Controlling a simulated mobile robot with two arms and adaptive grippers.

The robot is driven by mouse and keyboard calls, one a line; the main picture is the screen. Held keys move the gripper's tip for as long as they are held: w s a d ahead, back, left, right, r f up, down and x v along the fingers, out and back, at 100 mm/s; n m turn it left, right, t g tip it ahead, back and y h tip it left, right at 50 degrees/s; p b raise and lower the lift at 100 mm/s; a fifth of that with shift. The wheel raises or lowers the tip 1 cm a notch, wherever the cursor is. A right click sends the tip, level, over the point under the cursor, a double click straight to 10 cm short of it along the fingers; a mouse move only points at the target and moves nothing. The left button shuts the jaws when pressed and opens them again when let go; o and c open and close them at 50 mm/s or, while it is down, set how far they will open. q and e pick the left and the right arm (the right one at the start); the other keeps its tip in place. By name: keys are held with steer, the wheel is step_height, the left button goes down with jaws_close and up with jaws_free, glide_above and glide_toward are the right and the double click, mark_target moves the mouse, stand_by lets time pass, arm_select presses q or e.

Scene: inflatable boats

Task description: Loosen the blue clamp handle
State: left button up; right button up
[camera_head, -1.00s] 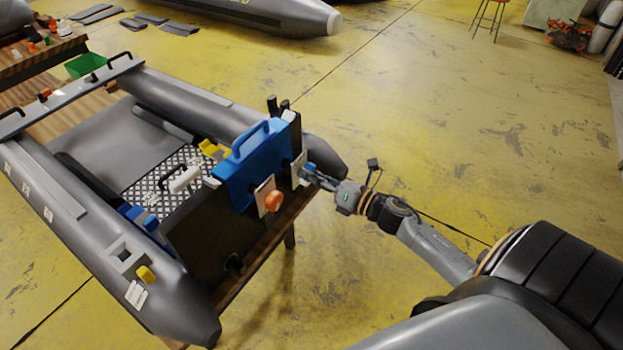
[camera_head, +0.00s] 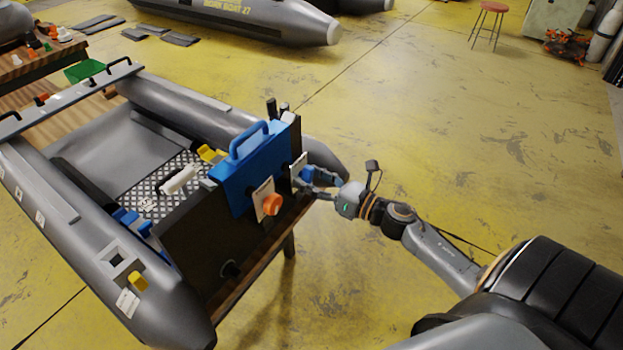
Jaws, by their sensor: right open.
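The blue clamp bracket (camera_head: 252,160) with its raised loop handle sits over the top of the dark transom board (camera_head: 195,240) of the grey inflatable boat. An orange knob (camera_head: 272,204) sticks out from a white plate on its outer face. My right gripper (camera_head: 312,187) is open at the right side of the bracket, its fingers spread one above the other by the second white plate (camera_head: 298,166). The small blue handle there is mostly hidden by the fingers; I cannot tell if they touch it. My left gripper is not in view.
The boat's grey tubes (camera_head: 70,250) lie on either side of the transom on a wooden table. Another boat (camera_head: 250,18) and a red stool (camera_head: 490,12) are farther back.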

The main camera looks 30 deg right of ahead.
steer(key=b+v, duration=0.1)
steer(key=v, duration=0.7)
steer(key=shift+d, duration=0.1)
stand_by(0.6)
steer(key=s+d+f+m+g+h+p, duration=0.1)
steer(key=s+f+m+g+h, duration=0.3)
steer(key=f+m, duration=0.95)
steer(key=s+d+f+m+g+h+p, duration=0.15)
steer(key=s+f+m+h, duration=0.55)
steer(key=f, duration=1.2)
steer(key=s+a+f+m+g+y, duration=0.1)
steer(key=s+a+f+m+g, duration=0.2)
steer(key=s, duration=0.5)
steer(key=s+a+f+m+g+y, duration=0.1)
steer(key=s+a+f+m+g, duration=0.2)
steer(key=s+a+f+m, duration=0.3)
steer(key=s+a+f+m+g+y+p, duration=0.1)
steer(key=s+a+f+m+g, duration=0.3)
steer(key=s+f, duration=0.4)
steer(key=s+a+m+y, duration=0.1)
steer(key=s, duration=0.2)
steer(key=shift+s+a+f, duration=0.3)
steer(key=shift+s+f, duration=0.1)
